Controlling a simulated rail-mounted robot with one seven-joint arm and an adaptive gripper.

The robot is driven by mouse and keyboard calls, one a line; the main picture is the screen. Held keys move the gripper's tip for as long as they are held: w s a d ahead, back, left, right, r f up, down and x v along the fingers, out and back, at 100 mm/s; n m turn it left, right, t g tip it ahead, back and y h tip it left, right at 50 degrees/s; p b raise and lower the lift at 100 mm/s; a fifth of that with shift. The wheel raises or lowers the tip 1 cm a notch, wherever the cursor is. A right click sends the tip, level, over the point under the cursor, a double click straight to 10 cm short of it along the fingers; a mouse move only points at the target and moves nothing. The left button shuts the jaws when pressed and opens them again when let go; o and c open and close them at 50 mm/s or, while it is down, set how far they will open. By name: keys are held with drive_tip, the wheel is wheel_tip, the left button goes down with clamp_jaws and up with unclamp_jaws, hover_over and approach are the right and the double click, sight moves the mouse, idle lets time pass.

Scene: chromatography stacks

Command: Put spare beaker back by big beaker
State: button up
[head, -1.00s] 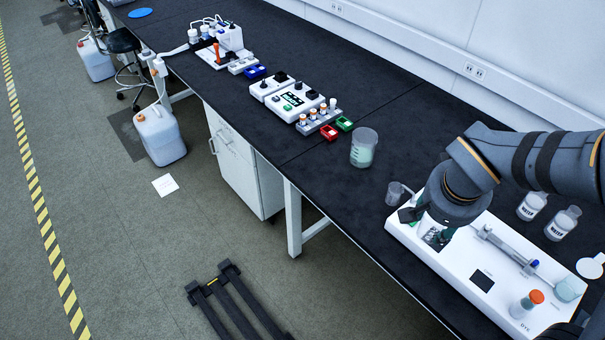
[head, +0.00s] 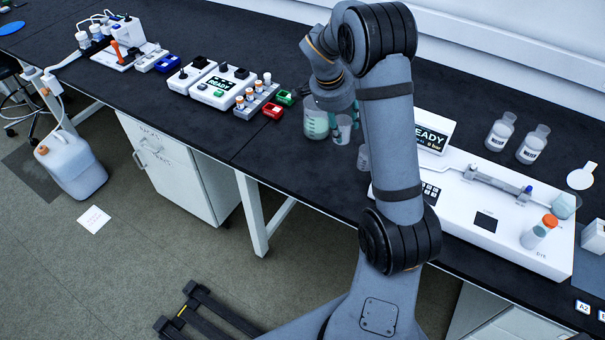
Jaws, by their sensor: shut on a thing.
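The big beaker (head: 315,124) stands on the black bench, clear with pale green contents. The spare beaker (head: 342,132), smaller and whitish, is at my gripper (head: 346,112), close to the right of the big beaker and overlapping its edge in the picture. My gripper is shut on the spare beaker; its fingers are partly hidden by my arm. I cannot tell whether the spare beaker touches the bench or the big beaker.
Another small clear vessel (head: 363,158) stands beside my arm, near the white machine (head: 455,205). Red (head: 272,111) and green (head: 285,97) blocks and a grey vial rack (head: 257,102) lie left of the big beaker. Two bottles (head: 498,133) stand behind the machine. The bench front is clear.

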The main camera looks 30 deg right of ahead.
drive_tip(key=shift+w+d+f, duration=0.1)
drive_tip(key=shift+d+f, duration=0.1)
drive_tip(key=shift+f, duration=0.25)
drive_tip(key=shift+m, duration=0.3)
drive_tip(key=w+a+f+p, duration=0.1)
drive_tip(key=a+f, duration=0.2)
drive_tip(key=w+a+f+p, duration=0.1)
drive_tip(key=w+a+f, duration=0.1)
drive_tip(key=a+f, duration=0.1)
drive_tip(key=w+a+f+p, duration=0.2)
drive_tip(key=a+f, duration=0.1)
drive_tip(key=a, duration=0.1)
drive_tip(key=shift+f, duration=0.85)
drive_tip(key=shift+f+b, duration=0.2)
drive_tip(key=shift+b, duration=0.1)
drive_tip(key=o, duration=1.3)
drive_tip(key=shift+r, duration=0.1)
